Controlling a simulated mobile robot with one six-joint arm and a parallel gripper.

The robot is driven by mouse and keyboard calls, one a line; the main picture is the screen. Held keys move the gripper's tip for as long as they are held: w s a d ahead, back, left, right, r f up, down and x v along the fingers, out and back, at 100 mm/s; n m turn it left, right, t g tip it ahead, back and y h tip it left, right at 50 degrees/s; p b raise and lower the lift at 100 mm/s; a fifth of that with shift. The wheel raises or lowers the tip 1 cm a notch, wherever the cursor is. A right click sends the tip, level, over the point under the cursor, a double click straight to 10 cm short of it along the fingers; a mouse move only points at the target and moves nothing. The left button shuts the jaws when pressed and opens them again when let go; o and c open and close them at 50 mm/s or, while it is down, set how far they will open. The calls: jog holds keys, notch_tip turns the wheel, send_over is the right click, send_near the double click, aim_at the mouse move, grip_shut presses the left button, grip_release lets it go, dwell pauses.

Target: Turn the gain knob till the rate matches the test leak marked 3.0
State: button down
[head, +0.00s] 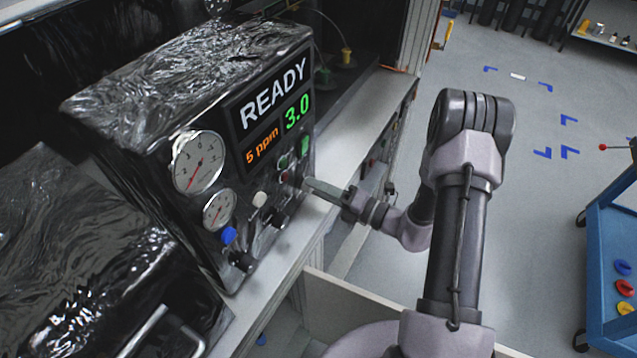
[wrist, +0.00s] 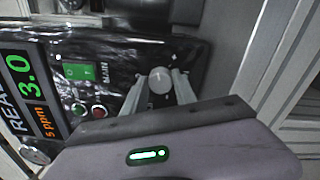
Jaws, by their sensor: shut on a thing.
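The leak tester (head: 190,95) is a box in glossy black wrapping with a display (head: 270,110) reading READY, a green 3.0 and an orange 5 ppm. The wrist view shows the same green 3.0 (wrist: 38,72), turned sideways. My gripper (head: 310,188) reaches the right end of the front panel from the right. In the wrist view my gripper (wrist: 160,90) is shut on a round grey knob (wrist: 159,77), with one finger on each side. I cannot read a label or pointer mark on this knob. In the head view my fingers hide it.
A green switch (wrist: 78,72) marked MAIN and a red button (wrist: 100,111) sit near my fingers. A blue cart (head: 603,250) stands right; floor between is clear.

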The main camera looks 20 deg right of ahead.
jog(key=shift+m, duration=0.4)
jog(key=c, duration=1)
grip_release()
jog(key=p+v, duration=0.1)
jog(key=v, duration=1.6)
jog(key=shift+s+d+r, duration=0.1)
jog(key=shift+s+d, duration=0.1)
